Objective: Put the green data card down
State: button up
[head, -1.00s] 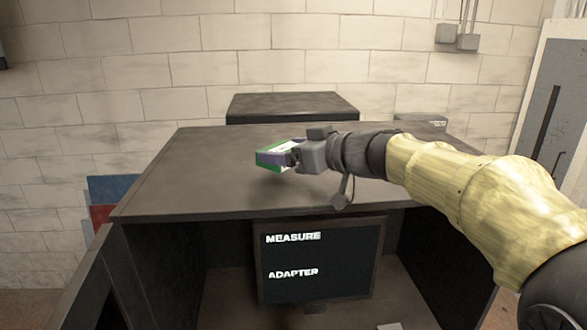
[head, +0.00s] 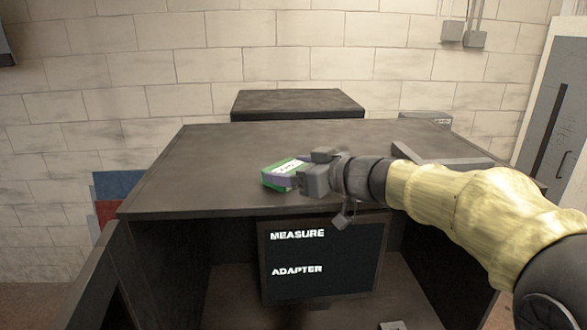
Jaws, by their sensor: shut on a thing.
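The green data card (head: 279,173), with a white label on its face, is at the tips of my gripper (head: 297,174). My gripper is shut on it, and the card lies low, at or just above the dark bench top (head: 220,165). I cannot tell whether it touches the surface. The gripper's fingers and body hide the card's right end.
A dark box (head: 297,103) stands behind the bench top. A grey angled frame (head: 440,158) lies at the right, behind my arm. A screen reading MEASURE and ADAPTER (head: 320,260) is below the front edge. The left of the top is clear.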

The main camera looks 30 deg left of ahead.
jog(key=shift+f, duration=0.1)
jog(key=o, duration=1)
jog(key=shift+f, duration=0.1)
jog(key=shift+r, duration=0.3)
jog(key=shift+d+f, duration=0.1)
jog(key=shift+d, duration=0.25)
jog(key=b+v, duration=0.4)
jog(key=v, duration=0.6)
jog(key=shift+s+d+b, duration=0.15)
jog(key=shift+d+b, duration=0.05)
jog(key=shift+b, duration=0.2)
jog(key=shift+s+d+r, duration=0.15)
jog(key=shift+d+r, duration=0.1)
jog(key=shift+d, duration=0.15)
